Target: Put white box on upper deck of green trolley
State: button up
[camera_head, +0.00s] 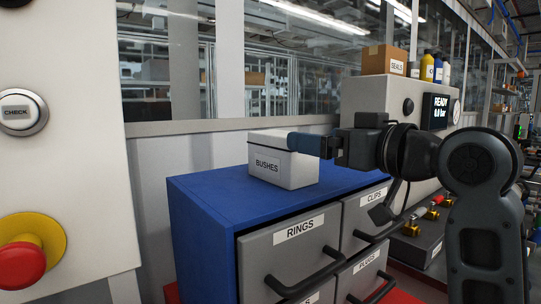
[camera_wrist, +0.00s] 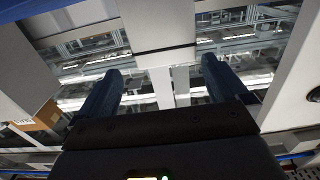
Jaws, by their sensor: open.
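A white box (camera_head: 283,171) labelled BUSHES stands upright on top of the blue drawer cabinet (camera_head: 200,185) in the head view. My gripper (camera_head: 298,142) is level, with its fingers pointing left across the upper right edge of the box. I cannot tell whether it touches the box. In the wrist view my gripper (camera_wrist: 162,70) has its two blue fingers wide apart, with no held object visible between them. The green trolley is not in view.
The cabinet has grey drawers labelled RINGS (camera_head: 295,245) and CLIPS (camera_head: 365,215) with protruding handles. A grey machine (camera_head: 385,98) carrying a SEALS carton (camera_head: 384,60) and bottles stands behind right. A panel with a red emergency button (camera_head: 22,266) is at left.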

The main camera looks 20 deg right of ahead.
aim_at(282, 157)
jog(key=x, duration=0.2)
jog(key=p+x, duration=0.1)
jog(key=x, duration=0.2)
jog(key=p+x, duration=0.1)
jog(key=x, duration=0.1)
jog(key=shift+w+a+f, duration=0.15)
jog(key=shift+a+f, duration=0.1)
jog(key=shift+a, duration=0.2)
jog(key=c, duration=1.4)
jog(key=shift+r, duration=0.1)
